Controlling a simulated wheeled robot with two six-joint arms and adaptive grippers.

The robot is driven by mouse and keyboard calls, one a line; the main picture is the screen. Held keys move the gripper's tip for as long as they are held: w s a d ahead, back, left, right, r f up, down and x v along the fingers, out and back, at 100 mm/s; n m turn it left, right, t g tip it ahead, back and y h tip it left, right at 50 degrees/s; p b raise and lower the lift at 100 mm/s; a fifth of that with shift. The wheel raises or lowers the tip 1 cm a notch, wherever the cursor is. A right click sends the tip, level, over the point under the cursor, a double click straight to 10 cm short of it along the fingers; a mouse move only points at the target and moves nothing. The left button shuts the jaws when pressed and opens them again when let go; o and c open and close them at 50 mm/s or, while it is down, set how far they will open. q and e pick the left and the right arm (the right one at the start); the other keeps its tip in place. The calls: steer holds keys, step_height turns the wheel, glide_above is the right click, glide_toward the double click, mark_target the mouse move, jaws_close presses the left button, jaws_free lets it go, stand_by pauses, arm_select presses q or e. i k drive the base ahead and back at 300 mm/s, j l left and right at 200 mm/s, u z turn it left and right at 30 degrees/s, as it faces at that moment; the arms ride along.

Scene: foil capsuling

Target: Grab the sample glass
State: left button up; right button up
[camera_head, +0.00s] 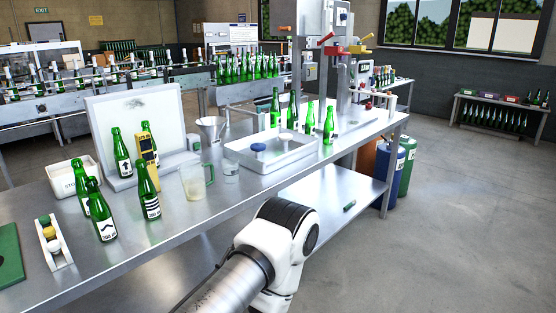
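A small clear glass (231,173) stands on the steel bench, in front of the white tray's left corner. To its left is a larger clear jug (193,183) with a green handle and pale contents. I cannot tell for sure which of them is the sample glass; the small glass looks closest to it. Neither has a gripper on it. One of my arms shows at the bottom centre, in front of the bench, but its gripper is out of view. My other gripper is not in view.
The steel bench (125,255) carries green bottles (147,190), a yellow handheld device (147,147), a funnel (212,131), a white tray (272,154), a white box (66,180) and a rack of coloured stoppers (53,243). The bench front between jug and edge is clear.

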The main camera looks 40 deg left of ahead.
mark_target(231, 165)
steer(key=i+l+u, duration=0.1)
steer(key=i+u, duration=0.35)
steer(key=i+l+u, duration=0.25)
steer(key=i+u, duration=0.15)
steer(key=i+l+u, duration=0.85)
steer(key=k, duration=0.1)
